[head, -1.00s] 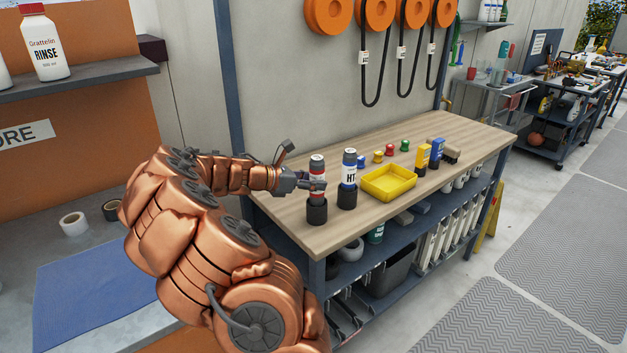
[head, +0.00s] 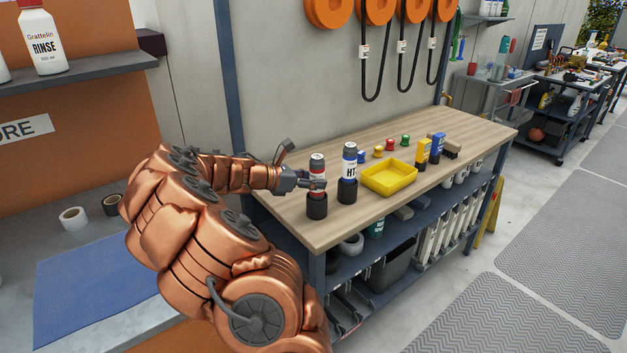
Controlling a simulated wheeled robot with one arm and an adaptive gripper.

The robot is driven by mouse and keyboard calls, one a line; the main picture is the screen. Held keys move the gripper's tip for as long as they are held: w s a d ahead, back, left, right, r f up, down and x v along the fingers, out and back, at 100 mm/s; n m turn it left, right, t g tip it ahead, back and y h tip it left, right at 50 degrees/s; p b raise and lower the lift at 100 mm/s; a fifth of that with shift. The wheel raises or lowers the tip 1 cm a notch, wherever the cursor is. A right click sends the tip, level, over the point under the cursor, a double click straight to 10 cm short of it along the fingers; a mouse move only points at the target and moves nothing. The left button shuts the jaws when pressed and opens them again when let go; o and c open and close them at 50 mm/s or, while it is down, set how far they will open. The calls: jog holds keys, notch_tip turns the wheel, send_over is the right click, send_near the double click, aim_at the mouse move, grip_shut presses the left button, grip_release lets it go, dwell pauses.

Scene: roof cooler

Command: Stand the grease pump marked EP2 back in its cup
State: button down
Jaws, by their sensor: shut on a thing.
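The pump's lower end is at the mouth of a black cup (head: 316,206). It looks in line with the cup, and its bottom is hidden by the cup's wall. I cannot tell whether it rests on the cup's floor.
A second pump marked HT (head: 349,168) stands in its own black cup (head: 347,191) close on the right. A yellow tray (head: 389,187) lies beyond it. Small coloured caps and yellow and blue boxes stand farther back. The bench's front left corner is clear.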

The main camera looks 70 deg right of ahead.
jog(key=c, duration=0.6)
grip_release()
jog(key=shift+o, duration=0.2)
jog(key=v, duration=1.2)
